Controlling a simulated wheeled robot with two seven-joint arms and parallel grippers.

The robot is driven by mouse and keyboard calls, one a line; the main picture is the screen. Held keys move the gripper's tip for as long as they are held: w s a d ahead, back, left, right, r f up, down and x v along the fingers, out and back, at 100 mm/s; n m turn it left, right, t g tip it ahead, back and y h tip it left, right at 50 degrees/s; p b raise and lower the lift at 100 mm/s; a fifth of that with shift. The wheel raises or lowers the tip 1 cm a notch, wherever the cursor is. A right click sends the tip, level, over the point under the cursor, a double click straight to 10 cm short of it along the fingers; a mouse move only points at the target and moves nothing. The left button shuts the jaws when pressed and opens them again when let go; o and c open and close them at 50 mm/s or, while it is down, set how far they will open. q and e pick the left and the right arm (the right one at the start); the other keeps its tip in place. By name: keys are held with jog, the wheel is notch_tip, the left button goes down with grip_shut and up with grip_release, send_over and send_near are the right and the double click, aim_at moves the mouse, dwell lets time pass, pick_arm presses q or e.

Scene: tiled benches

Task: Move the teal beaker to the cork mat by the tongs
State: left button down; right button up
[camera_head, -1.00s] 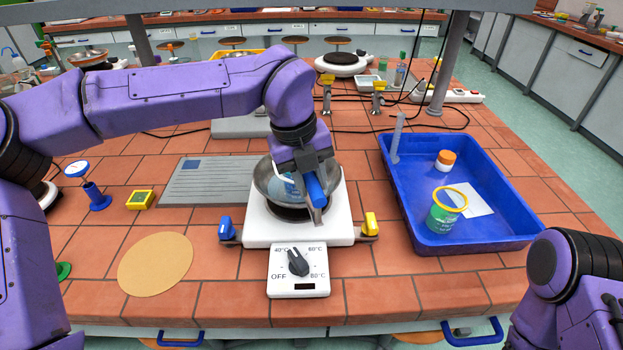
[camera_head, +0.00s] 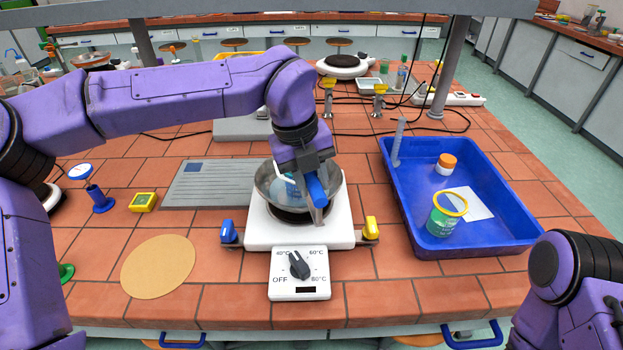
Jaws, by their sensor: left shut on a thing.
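The teal beaker (camera_head: 283,188), pale blue-teal with a white rim, sits in a metal bowl (camera_head: 264,184) on the white hotplate (camera_head: 262,236). My left gripper (camera_head: 318,200) reaches down into the bowl and is shut at the beaker's right side; the arm and fingers hide part of it. The round tan cork mat (camera_head: 158,265) lies bare on the tiles at the front left.
A blue tray (camera_head: 425,245) at the right holds a green container with a yellow rim (camera_head: 443,222) and an orange-capped jar (camera_head: 445,164). A grey board (camera_head: 205,185), a yellow box (camera_head: 143,202) and a blue stand (camera_head: 101,201) stand left. Bare tiles separate mat and hotplate.

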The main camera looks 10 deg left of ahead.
pick_arm(q)
jog(key=shift+p+v, duration=0.7)
jog(key=shift+v, duration=0.35)
jog(key=shift+w+d, duration=0.1)
jog(key=shift+d, duration=0.1)
jog(key=shift+w+d+p+v, duration=0.1)
jog(key=shift+d+p+v, duration=0.1)
jog(key=shift+p+v, duration=0.75)
jog(key=shift+w+d+p+v, duration=0.15)
jog(key=shift+p+v, duration=0.55)
jog(key=shift+v, duration=0.5)
jog(key=shift+w+d+p+v, duration=0.1)
jog(key=shift+d+p+v, duration=0.1)
jog(key=shift+p+v, duration=0.75)
jog(key=shift+r, duration=0.2)
